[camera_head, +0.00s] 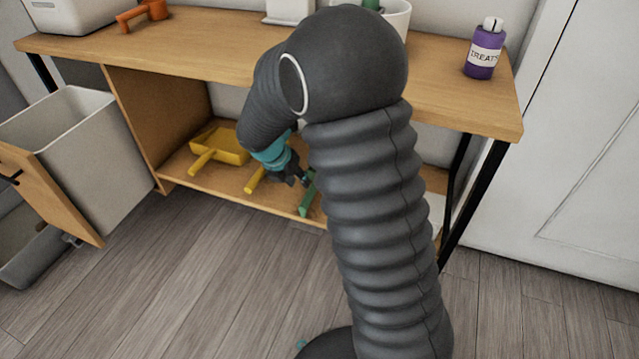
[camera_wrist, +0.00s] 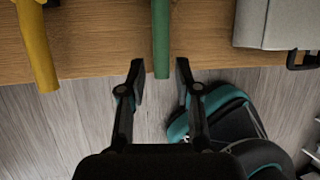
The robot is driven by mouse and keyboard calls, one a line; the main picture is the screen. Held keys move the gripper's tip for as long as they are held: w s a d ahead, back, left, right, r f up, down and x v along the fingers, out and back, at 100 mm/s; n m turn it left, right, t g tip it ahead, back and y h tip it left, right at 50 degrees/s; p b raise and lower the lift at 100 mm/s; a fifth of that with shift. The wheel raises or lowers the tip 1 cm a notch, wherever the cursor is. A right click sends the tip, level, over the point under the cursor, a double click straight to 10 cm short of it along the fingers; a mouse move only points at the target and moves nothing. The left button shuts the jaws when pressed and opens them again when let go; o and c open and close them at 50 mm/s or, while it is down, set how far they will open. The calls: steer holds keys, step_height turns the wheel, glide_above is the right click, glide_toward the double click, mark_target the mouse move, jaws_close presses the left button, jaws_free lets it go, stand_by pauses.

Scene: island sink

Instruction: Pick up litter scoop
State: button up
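A green handle (camera_head: 307,197), which looks like the litter scoop's, juts over the front edge of the low shelf; its head is hidden behind my arm. In the wrist view the green handle (camera_wrist: 161,35) points toward my gripper (camera_wrist: 160,78). My fingers are spread, one on each side of the handle's end, with a gap on both sides. The depth between fingers and handle is hard to tell. In the head view my gripper (camera_head: 299,181) is beside the handle at the shelf's front, partly dark against it.
A yellow dustpan (camera_head: 220,146) and another yellow handle (camera_head: 255,180) lie left of the green handle on the shelf (camera_head: 180,178). A grey box (camera_wrist: 270,22) stands to the right in the wrist view. The tabletop (camera_head: 445,95) overhangs the shelf. An open bin drawer (camera_head: 85,150) is at left.

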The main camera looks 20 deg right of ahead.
mark_target(308, 194)
steer(key=b+x, duration=0.2)
steer(key=x, duration=0.8)
steer(key=shift+d+f, duration=0.1)
steer(key=shift+f, duration=0.1)
jaws_close()
